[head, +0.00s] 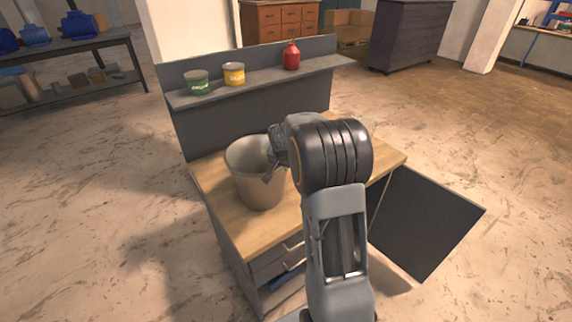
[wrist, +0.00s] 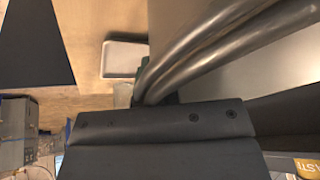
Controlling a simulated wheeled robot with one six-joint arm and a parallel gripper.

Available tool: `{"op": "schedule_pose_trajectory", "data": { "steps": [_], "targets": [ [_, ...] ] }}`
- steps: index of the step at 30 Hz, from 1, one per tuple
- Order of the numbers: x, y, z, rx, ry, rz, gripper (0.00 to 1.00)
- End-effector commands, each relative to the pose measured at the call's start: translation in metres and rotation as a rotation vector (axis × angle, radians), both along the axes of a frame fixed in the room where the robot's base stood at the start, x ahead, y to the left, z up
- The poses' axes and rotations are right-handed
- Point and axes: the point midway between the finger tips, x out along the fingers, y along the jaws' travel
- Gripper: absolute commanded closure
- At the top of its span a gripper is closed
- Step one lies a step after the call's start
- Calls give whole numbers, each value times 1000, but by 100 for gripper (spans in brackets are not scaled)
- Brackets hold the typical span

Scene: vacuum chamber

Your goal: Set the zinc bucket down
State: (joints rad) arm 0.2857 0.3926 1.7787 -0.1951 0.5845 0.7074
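The zinc bucket (head: 258,188) is a grey, tapered, upright pail over the left part of the wooden worktop (head: 250,232). In the head view I cannot tell whether its base touches the wood. My gripper (head: 271,157) is at the bucket's right rim and appears shut on it; my arm hides part of the grip. In the wrist view, the dark curved fingers (wrist: 180,55) run close along a smooth grey surface (wrist: 275,65), which looks like the bucket's wall. The bucket's base is out of sight there.
A raised shelf (head: 262,80) behind the worktop holds a green can (head: 196,82), a yellow can (head: 234,74) and a red bottle (head: 291,56). An open dark cabinet door (head: 425,225) sticks out at right.

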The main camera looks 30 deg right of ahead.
Motion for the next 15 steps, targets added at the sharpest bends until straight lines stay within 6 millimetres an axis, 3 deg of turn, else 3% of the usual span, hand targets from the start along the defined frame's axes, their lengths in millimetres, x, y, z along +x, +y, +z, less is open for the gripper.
{"op": "schedule_pose_trajectory", "data": {
  "steps": [15],
  "targets": [
    [1,0,-5,-1,-7,-1,100]
  ]
}}
